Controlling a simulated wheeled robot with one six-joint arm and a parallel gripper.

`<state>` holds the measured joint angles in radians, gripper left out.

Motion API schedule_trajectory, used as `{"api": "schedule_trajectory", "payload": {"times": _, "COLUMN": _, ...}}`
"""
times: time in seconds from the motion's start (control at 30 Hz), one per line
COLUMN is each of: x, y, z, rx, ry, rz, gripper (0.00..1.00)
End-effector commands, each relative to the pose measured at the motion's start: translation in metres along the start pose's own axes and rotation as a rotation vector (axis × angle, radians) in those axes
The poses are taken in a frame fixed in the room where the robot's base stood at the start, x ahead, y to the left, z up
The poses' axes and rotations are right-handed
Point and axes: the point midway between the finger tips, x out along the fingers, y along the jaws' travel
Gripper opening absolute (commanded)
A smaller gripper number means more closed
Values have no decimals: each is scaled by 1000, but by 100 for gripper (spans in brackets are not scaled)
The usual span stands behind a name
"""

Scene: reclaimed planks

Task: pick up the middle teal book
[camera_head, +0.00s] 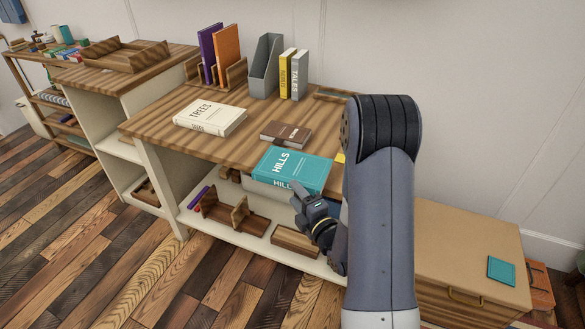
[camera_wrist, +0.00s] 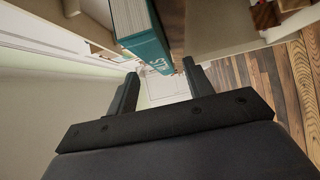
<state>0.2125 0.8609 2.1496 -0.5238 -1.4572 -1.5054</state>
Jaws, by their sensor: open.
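The teal book (camera_head: 292,166), marked HILLS, lies flat at the front edge of the wooden desk, its spine facing the front. In the wrist view the teal book (camera_wrist: 138,30) shows at the top, its near end in line with the gap between my fingertips. My gripper (camera_head: 299,189) is at the book's front edge in the head view, overlapping its lower right part. In the wrist view my gripper (camera_wrist: 160,80) has its two dark fingers apart, with no grasp seen. Whether a finger touches the book, I cannot tell.
A brown book (camera_head: 286,133) lies just behind the teal one; a white TREES book (camera_head: 209,118) lies left. Upright books and a grey file holder (camera_head: 266,66) stand at the back. A low shelf (camera_head: 190,216) with wooden items is below. A small teal item (camera_head: 501,270) lies on the right cabinet.

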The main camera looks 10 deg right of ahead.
Motion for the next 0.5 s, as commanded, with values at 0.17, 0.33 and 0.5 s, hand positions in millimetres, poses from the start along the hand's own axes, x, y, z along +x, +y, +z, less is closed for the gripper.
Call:
{"api": "schedule_trajectory", "payload": {"times": 0.17, "x": 15, "y": 1, "z": 4, "rx": -1, "ry": 0, "rz": 1, "gripper": 49}}
{"api": "schedule_trajectory", "payload": {"times": 0.33, "x": 39, "y": 1, "z": 10, "rx": 0, "ry": 2, "rz": 1, "gripper": 49}}
{"api": "schedule_trajectory", "payload": {"times": 0.5, "x": 53, "y": 0, "z": 10, "rx": 0, "ry": 0, "rz": 1, "gripper": 49}}
